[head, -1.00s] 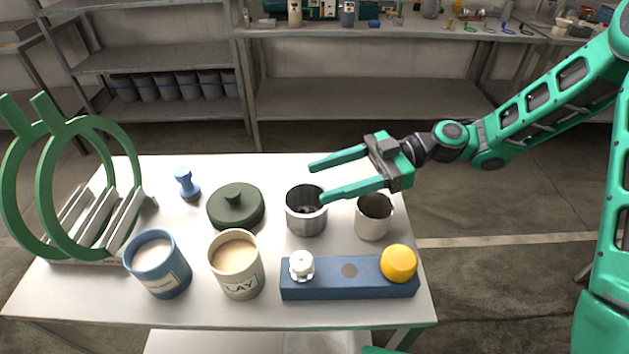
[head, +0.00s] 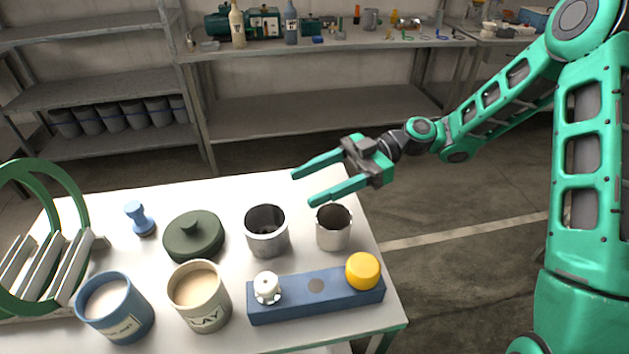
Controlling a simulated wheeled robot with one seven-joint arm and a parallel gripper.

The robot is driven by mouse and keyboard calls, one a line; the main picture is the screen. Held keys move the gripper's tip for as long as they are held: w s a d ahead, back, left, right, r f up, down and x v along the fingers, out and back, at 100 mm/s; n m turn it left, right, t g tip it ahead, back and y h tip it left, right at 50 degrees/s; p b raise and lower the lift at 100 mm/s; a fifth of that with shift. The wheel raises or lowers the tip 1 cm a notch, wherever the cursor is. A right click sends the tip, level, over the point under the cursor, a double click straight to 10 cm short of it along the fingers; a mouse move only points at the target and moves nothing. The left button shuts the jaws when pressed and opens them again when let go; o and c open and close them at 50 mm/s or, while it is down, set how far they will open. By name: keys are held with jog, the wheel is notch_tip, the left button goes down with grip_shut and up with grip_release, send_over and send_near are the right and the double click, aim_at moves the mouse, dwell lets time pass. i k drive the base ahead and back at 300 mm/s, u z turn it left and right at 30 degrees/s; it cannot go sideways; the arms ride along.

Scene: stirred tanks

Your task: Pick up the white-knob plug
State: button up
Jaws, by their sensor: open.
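The white-knob plug (head: 267,287) sits upright at the left end of a blue block (head: 318,308) near the table's front edge. A yellow knob (head: 363,271) sits at the block's right end, and a dark round spot lies between them. My gripper (head: 303,188) is open and empty, above the table's back right part. Its fingers point left, over the area of the grey metal cup and the white cup. It is well behind and above the plug and apart from it.
A grey metal cup (head: 267,231) and a white cup (head: 333,228) stand behind the block. Left of it are a clay-labelled pot (head: 200,296), a blue pot (head: 115,309), a dark green lid (head: 194,237), a blue knobbed piece (head: 140,218) and a green ring rack (head: 75,263).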

aim_at(269, 290)
jog(key=k, duration=1.5)
